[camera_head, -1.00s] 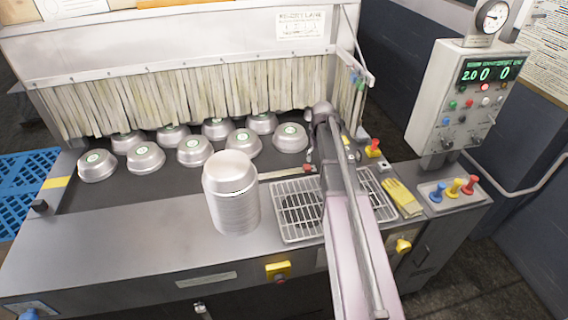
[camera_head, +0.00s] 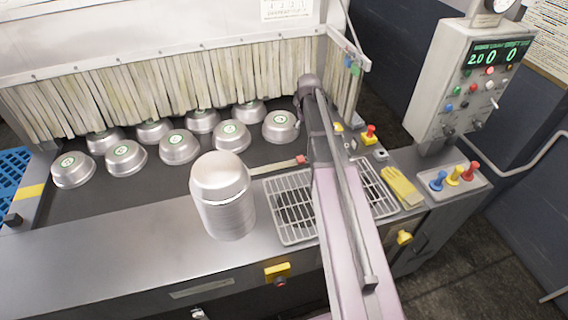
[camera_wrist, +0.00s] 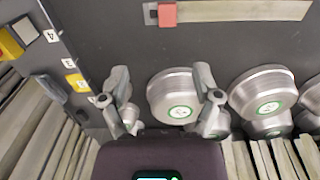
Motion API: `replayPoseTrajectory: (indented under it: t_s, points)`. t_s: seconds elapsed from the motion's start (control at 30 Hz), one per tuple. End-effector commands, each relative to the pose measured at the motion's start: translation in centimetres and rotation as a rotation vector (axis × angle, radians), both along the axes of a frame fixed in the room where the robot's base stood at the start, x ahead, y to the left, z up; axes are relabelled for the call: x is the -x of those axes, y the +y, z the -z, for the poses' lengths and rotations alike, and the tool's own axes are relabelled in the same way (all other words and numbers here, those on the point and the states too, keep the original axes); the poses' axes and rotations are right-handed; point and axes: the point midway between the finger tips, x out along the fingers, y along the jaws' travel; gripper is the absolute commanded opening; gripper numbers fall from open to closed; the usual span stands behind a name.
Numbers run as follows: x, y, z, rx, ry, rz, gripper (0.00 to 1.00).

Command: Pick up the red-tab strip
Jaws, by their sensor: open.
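The red-tab strip (camera_head: 276,167) is a thin pale bar lying flat on the dark conveyor surface, between the pan stack and the wire grate. Its red tab (camera_head: 301,160) is at its right end in the head view, close beside my arm. In the wrist view the strip (camera_wrist: 240,11) runs along the top edge, with the red tab (camera_wrist: 167,13) near its left end. My gripper (camera_wrist: 161,86) is open and empty, its two fingers spread well apart. The strip lies beyond the fingertips, apart from them. In the head view my arm mostly hides the gripper.
Several upturned pans (camera_head: 179,146) stand before the strip curtain (camera_head: 180,90); one pan (camera_wrist: 173,96) shows between my fingers. A tall pan stack (camera_head: 225,200) stands left of the wire grate (camera_head: 290,205). Yellow gloves (camera_head: 401,187) and the control box (camera_head: 468,85) are at right.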

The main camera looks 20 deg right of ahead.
Motion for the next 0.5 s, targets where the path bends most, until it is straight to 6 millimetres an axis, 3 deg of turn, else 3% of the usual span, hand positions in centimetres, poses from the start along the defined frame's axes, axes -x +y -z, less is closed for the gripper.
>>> replayPoseTrajectory:
  t_s: [0.27, 0.5]
  points:
    - [-0.2, 1.2, 0.4, 0.0, 0.0, -0.016, 0.81]
    - [-0.3, 1.5, 1.9, 0.0, 0.0, -0.019, 0.81]
